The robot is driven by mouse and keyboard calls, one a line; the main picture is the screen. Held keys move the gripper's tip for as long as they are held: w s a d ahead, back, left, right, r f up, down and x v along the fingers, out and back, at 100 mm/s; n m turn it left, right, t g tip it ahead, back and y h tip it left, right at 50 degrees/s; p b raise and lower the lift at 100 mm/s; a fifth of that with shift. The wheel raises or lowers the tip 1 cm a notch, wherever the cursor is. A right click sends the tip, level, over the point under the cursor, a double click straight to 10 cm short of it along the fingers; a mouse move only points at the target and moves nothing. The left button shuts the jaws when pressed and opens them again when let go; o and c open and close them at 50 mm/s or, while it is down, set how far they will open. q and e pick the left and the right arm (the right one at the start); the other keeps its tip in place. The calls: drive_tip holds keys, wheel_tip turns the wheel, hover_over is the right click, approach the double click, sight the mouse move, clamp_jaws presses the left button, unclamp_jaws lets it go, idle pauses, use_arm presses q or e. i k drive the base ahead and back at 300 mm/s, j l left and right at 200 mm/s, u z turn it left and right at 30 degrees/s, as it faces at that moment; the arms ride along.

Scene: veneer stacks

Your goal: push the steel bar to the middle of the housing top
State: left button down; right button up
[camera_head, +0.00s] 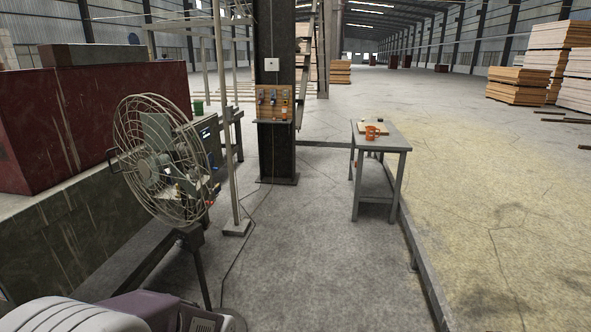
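A large dark red housing (95,105) stands at the left of the head view, with pale streaks down its side. A long grey-green bar-like block (92,54) lies along its top, towards the far side; it may be the steel bar, but I cannot tell its material. A small dark object (134,39) shows just beyond the block's right end. The housing's left end is cut off by the picture edge. Neither of my grippers is in view.
A caged fan (160,160) on a stand is in front of the housing's right end. A thin pale post (228,130) rises behind it. A grey table (382,136) with an orange mug (371,132) stands right of centre. The floor between is mostly clear.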

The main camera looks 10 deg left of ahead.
sight(54, 54)
drive_tip(key=i, duration=1.05)
drive_tip(key=i+u, duration=0.15)
drive_tip(key=i, duration=0.9)
drive_tip(key=i+l, duration=0.2)
drive_tip(key=i, duration=0.85)
drive_tip(key=i+j+u, duration=0.2)
drive_tip(key=i+u, duration=0.25)
drive_tip(key=i+j+u, duration=0.1)
drive_tip(key=i+u, duration=0.15)
drive_tip(key=u, duration=0.2)
drive_tip(key=i+u, duration=0.4)
drive_tip(key=i+l+u, duration=0.2)
drive_tip(key=u, duration=0.25)
drive_tip(key=i+l+u, duration=0.45)
drive_tip(key=j, duration=0.1)
